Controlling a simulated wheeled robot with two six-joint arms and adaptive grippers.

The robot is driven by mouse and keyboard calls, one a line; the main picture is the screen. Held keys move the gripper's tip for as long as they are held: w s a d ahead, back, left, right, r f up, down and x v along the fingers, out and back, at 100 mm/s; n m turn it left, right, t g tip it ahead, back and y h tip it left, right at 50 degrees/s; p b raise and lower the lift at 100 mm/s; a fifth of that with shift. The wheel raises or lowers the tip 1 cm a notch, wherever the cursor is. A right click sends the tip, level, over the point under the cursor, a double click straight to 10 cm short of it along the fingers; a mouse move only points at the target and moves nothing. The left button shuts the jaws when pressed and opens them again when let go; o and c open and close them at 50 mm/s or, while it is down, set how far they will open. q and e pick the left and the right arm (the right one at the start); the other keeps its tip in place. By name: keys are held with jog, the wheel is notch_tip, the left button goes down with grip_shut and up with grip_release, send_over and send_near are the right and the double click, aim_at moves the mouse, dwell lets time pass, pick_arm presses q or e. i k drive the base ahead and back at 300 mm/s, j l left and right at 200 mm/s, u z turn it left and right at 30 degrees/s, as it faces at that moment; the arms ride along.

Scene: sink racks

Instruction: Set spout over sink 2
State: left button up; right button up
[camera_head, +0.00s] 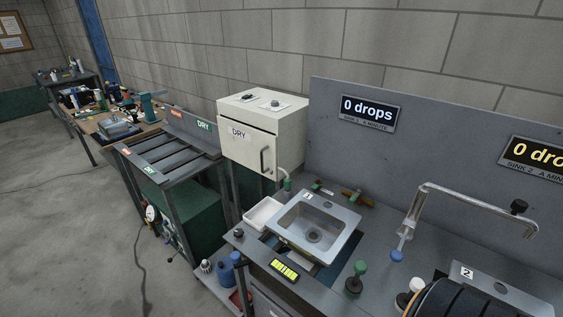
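The spout (470,195) is a bent silver pipe. It rises from a base (405,236) on the counter between the two sinks and reaches to the right, and its far end turns down near the right edge. A black knob (519,206) sits on it near that end. Sink 2 (520,297) carries a "2" label and is cut off at the bottom right. A dark ribbed rounded shape covers part of it. From this angle I cannot tell whether the spout end is above its basin. Neither gripper is in view.
Sink 1 (290,222) is left of the spout. Blue (397,256) and green (360,267) knobs stand on the counter. A white tray (262,214), a cream DRY cabinet (262,130) and a drying rack (168,155) are left. Displays (368,112) are on the back panel.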

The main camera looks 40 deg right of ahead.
aim_at(518, 205)
jog(key=z, duration=2.7)
